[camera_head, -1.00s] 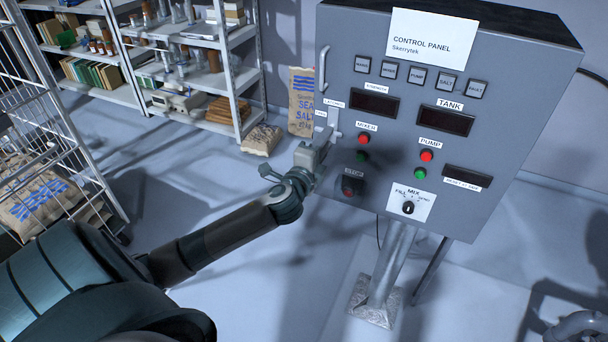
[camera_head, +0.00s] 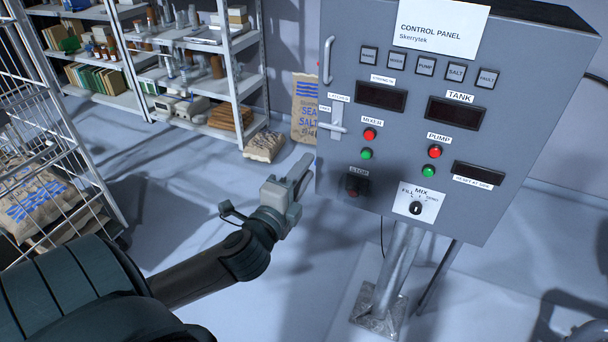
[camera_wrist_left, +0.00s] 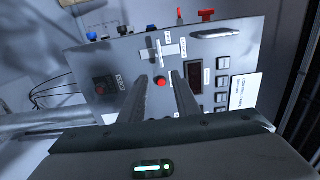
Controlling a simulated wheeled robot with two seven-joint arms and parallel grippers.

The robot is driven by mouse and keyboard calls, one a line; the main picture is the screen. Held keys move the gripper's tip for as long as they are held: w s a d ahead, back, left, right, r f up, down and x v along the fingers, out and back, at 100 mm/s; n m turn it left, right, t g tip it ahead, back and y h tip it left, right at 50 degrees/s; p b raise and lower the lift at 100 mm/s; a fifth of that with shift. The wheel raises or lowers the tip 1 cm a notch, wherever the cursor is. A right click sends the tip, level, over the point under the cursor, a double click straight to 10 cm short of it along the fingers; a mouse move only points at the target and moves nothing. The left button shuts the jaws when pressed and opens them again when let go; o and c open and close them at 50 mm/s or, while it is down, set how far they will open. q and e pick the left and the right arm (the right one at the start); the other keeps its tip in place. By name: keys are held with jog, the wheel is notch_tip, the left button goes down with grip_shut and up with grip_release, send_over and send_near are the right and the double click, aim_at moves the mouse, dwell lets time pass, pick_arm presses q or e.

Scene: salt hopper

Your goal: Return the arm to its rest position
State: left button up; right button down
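My left gripper (camera_head: 301,176) is in front of the lower left edge of the grey control panel (camera_head: 440,185) in the head view, apart from it and holding nothing. In the left wrist view its two fingers (camera_wrist_left: 164,80) are spread with a gap between them, pointing at the panel's face. A red button (camera_wrist_left: 160,82) shows between the fingertips there. The latch handle (camera_head: 334,128) is on the panel's left side, clear of the gripper. My right gripper is in neither view.
The panel stands on a metal post (camera_head: 396,270). A shelf rack (camera_head: 238,85) is at the back left, with salt sacks (camera_head: 264,146) on the floor beside it. A wire cage trolley (camera_head: 62,120) stands at the left. The floor between trolley and panel is open.

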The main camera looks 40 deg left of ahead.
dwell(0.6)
pick_arm(q)
jog(key=a+f+n+g+b, duration=0.2)
jog(key=f+g, duration=0.1)
jog(key=f, duration=1.6)
jog(key=a+f+n+g+b, duration=0.15)
jog(key=f+g, duration=0.25)
jog(key=f, duration=1.5)
jog(key=s+d+f+n+g+h+b, duration=0.15)
jog(key=s+f, duration=0.45)
jog(key=f, duration=0.6)
jog(key=s+d+f+n+g+b, duration=0.15)
jog(key=s+f, duration=0.45)
jog(key=f, duration=0.6)
jog(key=s+d+f+n+g+b, duration=0.1)
jog(key=s+d+f+n+g, duration=0.1)
jog(key=s+d+f, duration=0.2)
jog(key=s+d+f+n+g+h, duration=0.1)
jog(key=s+d+f, duration=0.3)
jog(key=s+f, duration=0.7)
jog(key=s+d+f+n+g+h+b, duration=0.1)
jog(key=s+d+f+n+g, duration=0.2)
jog(key=s, duration=1.5)
notch_tip(320, 180, down, 4)
jog(key=shift+d+f+g+b, duration=0.2)
jog(key=shift+d+g+b, duration=0.1)
jog(key=shift+d, duration=0.4)
jog(key=shift+n+h, duration=0.25)
